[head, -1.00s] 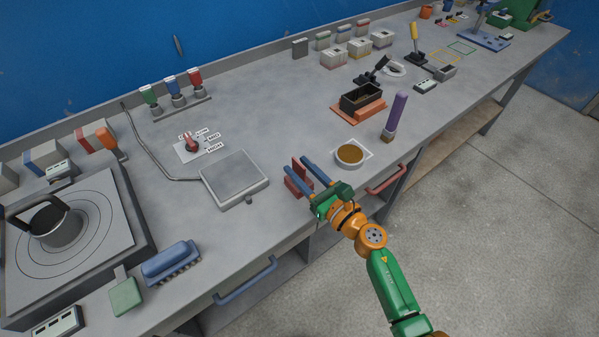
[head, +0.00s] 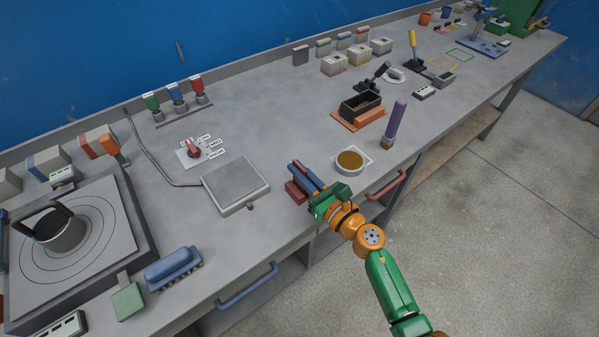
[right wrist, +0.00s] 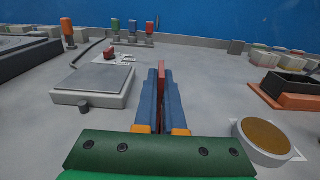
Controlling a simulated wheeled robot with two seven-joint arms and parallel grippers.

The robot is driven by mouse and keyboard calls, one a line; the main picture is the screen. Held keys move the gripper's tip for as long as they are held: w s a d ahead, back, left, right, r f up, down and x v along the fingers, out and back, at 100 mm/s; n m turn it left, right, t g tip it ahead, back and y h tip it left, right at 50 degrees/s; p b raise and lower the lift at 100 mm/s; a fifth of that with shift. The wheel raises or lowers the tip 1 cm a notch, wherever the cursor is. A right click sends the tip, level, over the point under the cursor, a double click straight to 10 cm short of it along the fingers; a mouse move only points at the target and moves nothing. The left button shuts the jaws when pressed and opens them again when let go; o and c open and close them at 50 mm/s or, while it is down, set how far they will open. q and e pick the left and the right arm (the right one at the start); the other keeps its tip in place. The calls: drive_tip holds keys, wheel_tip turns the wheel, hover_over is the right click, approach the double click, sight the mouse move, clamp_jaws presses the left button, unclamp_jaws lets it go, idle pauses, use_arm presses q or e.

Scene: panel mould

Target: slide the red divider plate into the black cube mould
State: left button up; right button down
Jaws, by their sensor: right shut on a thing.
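The red divider plate (head: 296,191) is near the front edge of the bench, between the grey scale and the round dish. My right gripper (head: 305,175) is shut on the plate. In the right wrist view the plate (right wrist: 162,82) stands as a thin upright strip between the blue fingers of the right gripper (right wrist: 161,95). The fingers hide most of it in both views. The black mould (head: 361,104) sits on an orange base at the right, open at the top, and shows partly in the right wrist view (right wrist: 290,84). My left gripper is not in view.
A grey scale (head: 236,185) lies left of the gripper. The bench middle (head: 275,120) is clear.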

use_arm(q)
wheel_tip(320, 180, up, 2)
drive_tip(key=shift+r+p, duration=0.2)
drive_tip(key=shift+p, duration=0.5)
use_arm(e)
drive_tip(key=d+r, duration=1.1)
drive_tip(key=d, duration=0.3)
drive_tip(key=shift+w+r, duration=0.3)
drive_tip(key=shift+w, duration=0.15)
drive_tip(key=s+n+g+y, duration=0.3)
drive_tip(key=s+g+y, duration=0.1)
drive_tip(key=s, duration=1.4)
drive_tip(key=shift+s+d+n, duration=0.3)
drive_tip(key=shift+s+n, duration=0.05)
drive_tip(key=shift+n, duration=0.05)
drive_tip(key=shift+w+r, duration=0.1)
